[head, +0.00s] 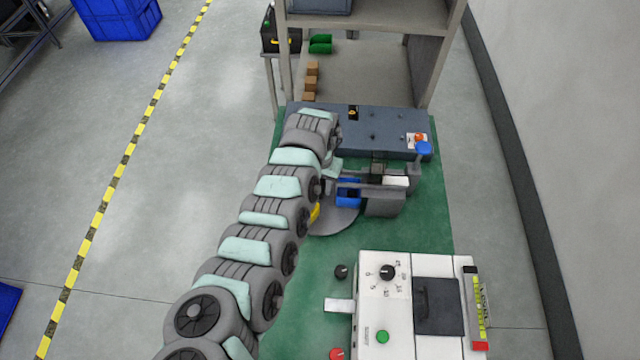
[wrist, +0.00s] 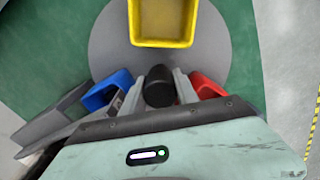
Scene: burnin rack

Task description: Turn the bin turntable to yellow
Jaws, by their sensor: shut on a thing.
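The bin turntable is a grey disc (wrist: 110,45) on the green bench mat, and part of it shows in the head view (head: 335,222). It bears a yellow bin (wrist: 162,25) at the top of the wrist view, a blue bin (wrist: 100,95) at left and a red bin (wrist: 205,88) at right. In the head view the blue bin (head: 348,190) and a bit of the yellow bin (head: 315,212) show beside my arm; the red bin is hidden. My gripper (wrist: 158,92) is shut on a black knob (wrist: 158,82) at the turntable's middle.
A grey fixture (head: 385,203) stands right beside the turntable. A dark grey panel (head: 375,130) lies behind it. A white control box (head: 400,300) with a dial stands in front. A shelf rack (head: 440,60) rises at the back. Open floor lies to the left.

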